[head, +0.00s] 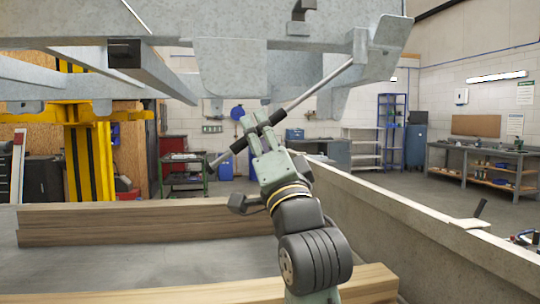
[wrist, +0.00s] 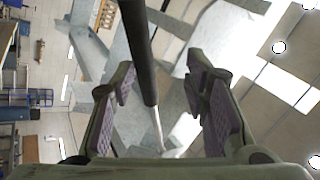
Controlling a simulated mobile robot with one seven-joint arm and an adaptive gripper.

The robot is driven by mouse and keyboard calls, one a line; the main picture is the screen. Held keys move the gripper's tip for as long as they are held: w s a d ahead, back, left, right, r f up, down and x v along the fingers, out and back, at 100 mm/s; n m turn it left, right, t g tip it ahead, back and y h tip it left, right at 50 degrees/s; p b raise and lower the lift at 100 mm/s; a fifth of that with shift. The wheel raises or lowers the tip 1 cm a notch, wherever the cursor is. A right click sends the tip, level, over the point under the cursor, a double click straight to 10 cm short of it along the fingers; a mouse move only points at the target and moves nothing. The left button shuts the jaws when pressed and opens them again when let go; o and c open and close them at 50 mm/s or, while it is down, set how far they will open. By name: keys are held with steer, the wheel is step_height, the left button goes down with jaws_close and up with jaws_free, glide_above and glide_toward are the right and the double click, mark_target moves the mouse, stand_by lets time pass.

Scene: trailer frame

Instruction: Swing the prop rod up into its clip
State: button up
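The prop rod (head: 322,84) is a thin grey bar with a black sleeve (head: 239,145). It slants from a bracket (head: 361,46) under the trailer frame at upper right down to a free lower end at left. My gripper (head: 256,121) is at the sleeve. In the wrist view the sleeve (wrist: 138,50) passes between the two fingers, with a visible gap on each side. The fingers are apart, and my gripper (wrist: 165,95) is open around the rod. I cannot clearly make out the clip; a small dark fitting (head: 302,8) shows on the frame at the top.
The grey trailer frame (head: 235,65) hangs overhead, close above my gripper. A yellow lift post (head: 88,150) stands at left. Wooden beams (head: 130,222) lie below, and a low wall (head: 400,220) runs at right. Workbenches and shelves stand well back.

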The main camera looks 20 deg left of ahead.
steer(key=v, duration=0.7)
steer(key=shift+r, duration=0.15)
